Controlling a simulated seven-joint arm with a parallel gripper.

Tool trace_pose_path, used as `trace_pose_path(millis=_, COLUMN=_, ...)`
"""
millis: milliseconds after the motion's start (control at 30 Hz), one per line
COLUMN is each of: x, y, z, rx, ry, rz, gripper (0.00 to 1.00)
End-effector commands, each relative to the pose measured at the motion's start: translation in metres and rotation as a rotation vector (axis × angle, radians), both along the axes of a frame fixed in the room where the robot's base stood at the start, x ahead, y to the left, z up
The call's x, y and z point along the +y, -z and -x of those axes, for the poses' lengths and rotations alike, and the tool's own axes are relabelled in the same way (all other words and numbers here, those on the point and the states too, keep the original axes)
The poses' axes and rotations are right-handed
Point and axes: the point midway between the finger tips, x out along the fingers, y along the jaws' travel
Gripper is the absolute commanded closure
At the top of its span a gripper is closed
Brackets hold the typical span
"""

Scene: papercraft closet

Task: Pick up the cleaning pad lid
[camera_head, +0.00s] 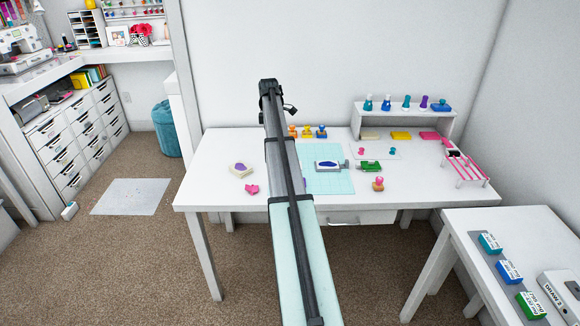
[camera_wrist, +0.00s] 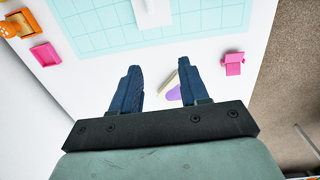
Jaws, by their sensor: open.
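An off-white piece with a purple patch (camera_head: 240,170) lies on the left part of the white table. It also shows in the wrist view (camera_wrist: 173,89), partly covered by my right finger. I cannot tell which part of it is the cleaning pad lid. My gripper (camera_wrist: 158,66) is open and empty, with its fingers pointing toward the table. In the wrist view the piece shows between the fingers, nearer the right one. I see no contact, and its height below the fingers is hard to judge.
A pink piece (camera_head: 251,189) lies close by, right of the fingers in the wrist view (camera_wrist: 233,64). A light blue grid mat (camera_head: 326,184) covers the table's middle. Orange stampers (camera_head: 307,132) stand at the back. A white shelf (camera_head: 451,122) stands at the right.

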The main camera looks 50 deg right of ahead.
Motion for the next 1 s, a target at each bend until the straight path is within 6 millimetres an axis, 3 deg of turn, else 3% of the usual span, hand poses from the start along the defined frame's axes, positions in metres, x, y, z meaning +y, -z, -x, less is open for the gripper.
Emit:
trace_pose_path(millis=33, x=-0.018, y=-0.004, z=0.011, rx=0.003, ry=0.003, rz=-0.013, gripper=0.55)
trace_pose_path(millis=200, x=-0.047, y=-0.011, z=0.036, rx=0.011, ry=-0.002, rz=-0.043, gripper=0.55)
trace_pose_path(millis=433, x=-0.053, y=-0.006, z=0.043, rx=0.014, ry=-0.005, rz=-0.054, gripper=0.55)
trace_pose_path(millis=900, x=-0.053, y=0.065, z=0.043, rx=0.014, ry=-0.004, rz=-0.054, gripper=0.55)
trace_pose_path(millis=1000, x=-0.054, y=0.072, z=0.043, rx=0.013, ry=-0.004, rz=-0.053, gripper=0.55)
